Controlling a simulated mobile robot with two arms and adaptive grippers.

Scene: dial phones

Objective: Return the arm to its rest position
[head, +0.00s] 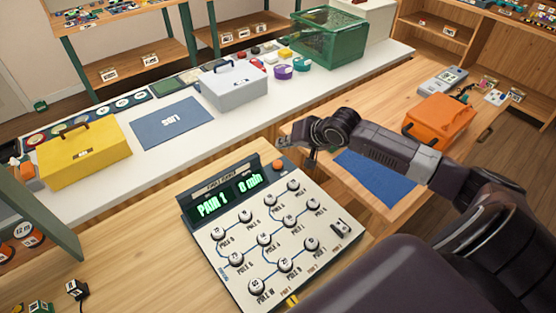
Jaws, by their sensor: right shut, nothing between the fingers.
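My right arm comes in from the lower right and reaches over the wooden table toward the middle. Its gripper (310,158) hangs small and dark below the wrist, just beyond the upper right edge of a white panel (222,263). It is shut and nothing shows in it. The panel has several round numbered knobs joined by blue lines, and a display (226,199) with green text "PAIR 1 8 min". My left gripper is not in view.
A white counter (300,92) behind holds a yellow case (85,153), a grey case (234,84), a blue mat (173,123) and a green crate (327,36).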

